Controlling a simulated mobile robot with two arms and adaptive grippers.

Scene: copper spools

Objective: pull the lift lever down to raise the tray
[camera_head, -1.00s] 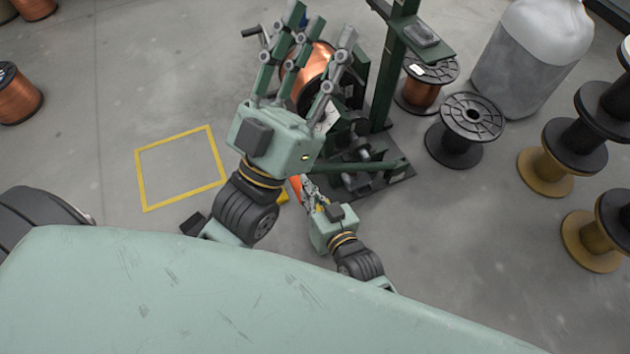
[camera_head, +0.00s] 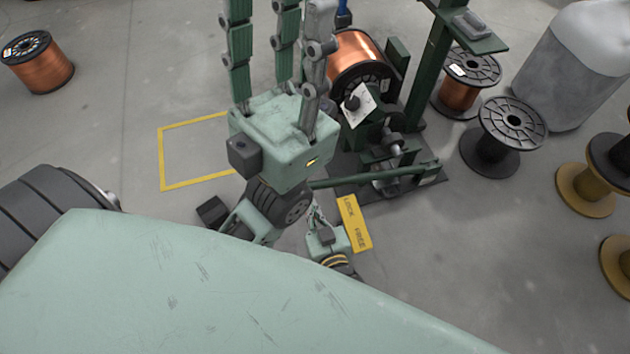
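A green stand (camera_head: 433,70) holds a copper spool (camera_head: 354,55) low on its left side. A green bar (camera_head: 365,176) runs low across its front. A blue-gripped part (camera_head: 343,14) shows at the top edge; I cannot tell whether it or another part is the lift lever. The tray is not clearly made out. My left gripper (camera_head: 280,25) is open and empty, its fingers pointing up the picture, left of the spool and overlapping its edge. My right gripper (camera_head: 316,214) is low, beside a yellow LOCK/FREE plate (camera_head: 354,223); its fingers are mostly hidden.
A yellow floor outline (camera_head: 162,160) lies left. A loose copper spool (camera_head: 38,62) stands far left. Another copper spool (camera_head: 466,82), a black empty spool (camera_head: 506,135) and a pale drum (camera_head: 580,65) stand right.

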